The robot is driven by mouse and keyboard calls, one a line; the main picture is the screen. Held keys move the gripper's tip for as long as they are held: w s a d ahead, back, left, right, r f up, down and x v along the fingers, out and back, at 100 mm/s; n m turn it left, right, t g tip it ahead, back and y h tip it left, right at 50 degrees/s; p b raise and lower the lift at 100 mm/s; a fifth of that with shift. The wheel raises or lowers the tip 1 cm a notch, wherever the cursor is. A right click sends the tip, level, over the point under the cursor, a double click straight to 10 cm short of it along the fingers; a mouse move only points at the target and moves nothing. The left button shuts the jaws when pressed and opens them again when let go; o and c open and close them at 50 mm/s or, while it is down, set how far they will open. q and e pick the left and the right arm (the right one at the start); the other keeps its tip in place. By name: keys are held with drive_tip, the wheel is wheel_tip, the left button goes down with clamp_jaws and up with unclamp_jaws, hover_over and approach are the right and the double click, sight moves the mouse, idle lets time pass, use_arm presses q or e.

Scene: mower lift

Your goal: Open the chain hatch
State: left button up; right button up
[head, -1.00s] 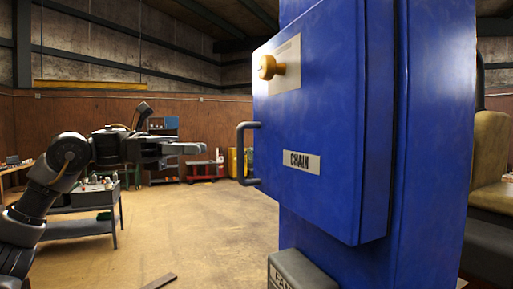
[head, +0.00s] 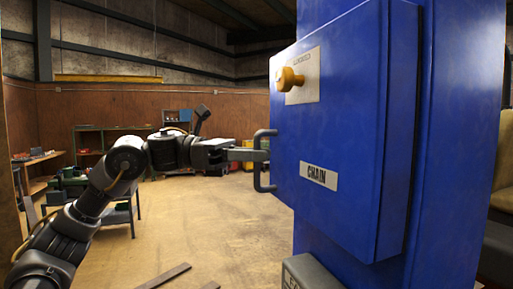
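The chain hatch (head: 345,130) is a blue door on a blue post, marked with a CHAIN label (head: 319,176). It looks closed. A yellow knob (head: 289,79) sits on a pale plate near its top. A dark U-shaped handle (head: 260,180) stands out from its left edge. My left gripper (head: 262,155) reaches in from the left, its fingers level with the middle of the handle and overlapping its upright bar in the picture. I cannot tell whether they touch it, or whether they are open or shut. My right gripper is out of view.
A grey box (head: 308,272) with a partly cut-off label sits low on the post. A workbench (head: 125,214) stands behind my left arm. Planks (head: 165,276) lie on the floor. A seat (head: 502,165) is at the right edge. The floor left of the post is mostly clear.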

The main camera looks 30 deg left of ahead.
use_arm(q)
drive_tip(key=shift+w+d, duration=0.15)
drive_tip(key=shift+d, duration=0.1)
clamp_jaws()
